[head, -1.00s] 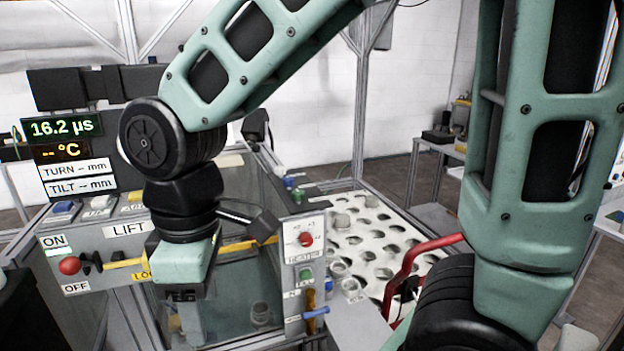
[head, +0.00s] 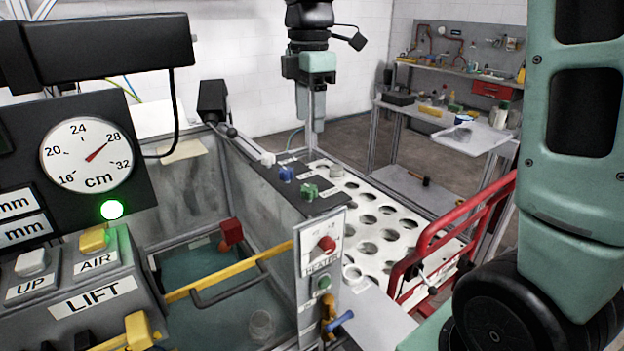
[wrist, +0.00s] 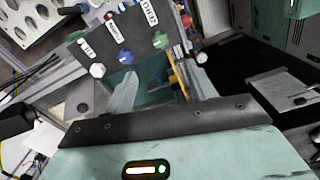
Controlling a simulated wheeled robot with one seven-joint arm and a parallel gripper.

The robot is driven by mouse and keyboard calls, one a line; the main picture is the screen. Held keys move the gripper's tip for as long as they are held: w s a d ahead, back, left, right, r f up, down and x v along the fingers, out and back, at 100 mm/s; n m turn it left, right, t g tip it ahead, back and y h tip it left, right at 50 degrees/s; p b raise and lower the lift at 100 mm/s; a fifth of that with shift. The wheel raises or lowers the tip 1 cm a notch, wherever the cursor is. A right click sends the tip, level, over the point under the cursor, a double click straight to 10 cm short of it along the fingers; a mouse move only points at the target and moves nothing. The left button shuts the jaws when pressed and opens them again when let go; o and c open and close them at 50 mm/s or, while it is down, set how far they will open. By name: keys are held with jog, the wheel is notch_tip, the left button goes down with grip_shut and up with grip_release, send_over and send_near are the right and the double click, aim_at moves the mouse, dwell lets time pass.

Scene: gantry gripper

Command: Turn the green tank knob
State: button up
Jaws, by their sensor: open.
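The green tank knob (head: 309,191) is on a dark strip along the tank's rim in the head view, nearest me in a row with a blue knob (head: 286,174) and a white knob (head: 267,159). In the wrist view the green knob (wrist: 160,40) is right of the blue knob (wrist: 125,57) and the white knob (wrist: 97,70). My gripper (head: 312,122) is open, points down and appears above and beyond the strip in the head view. It looks empty and apart from the green knob. I cannot tell its exact distance from it.
The tank (head: 190,180) holds greenish liquid, with a yellow bar (head: 230,271) across it. A heater panel (head: 322,255) with a red knob stands in front of the strip. A white perforated plate (head: 385,232) and red rails (head: 460,235) are to the right.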

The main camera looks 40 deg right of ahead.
aim_at(309, 187)
notch_tip(309, 187, down, 15)
jog(key=shift+f+p, duration=0.1)
jog(key=shift+p, duration=0.65)
jog(key=c, duration=1)
